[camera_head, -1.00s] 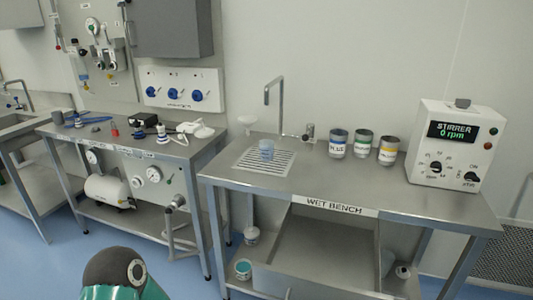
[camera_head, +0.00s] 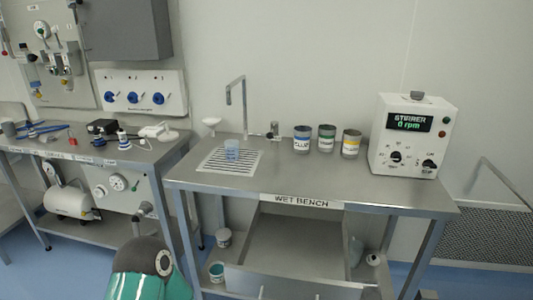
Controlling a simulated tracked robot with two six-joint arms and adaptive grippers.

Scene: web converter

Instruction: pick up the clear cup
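The clear cup (camera_head: 232,150), bluish and see-through, stands upright on the slatted drain grate (camera_head: 245,166) at the left of the wet bench (camera_head: 311,187). It sits under the bent metal tap (camera_head: 242,88). Part of one of my arms shows at the bottom left, below the bench and well apart from the cup. No gripper fingers show in this view.
Three cans stand right of the cup: blue-labelled (camera_head: 301,140), green-labelled (camera_head: 326,139) and yellow-labelled (camera_head: 351,144). The stirrer box (camera_head: 407,137) is at the bench's right. A second bench (camera_head: 84,153) with small items stands left. The bench front is clear.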

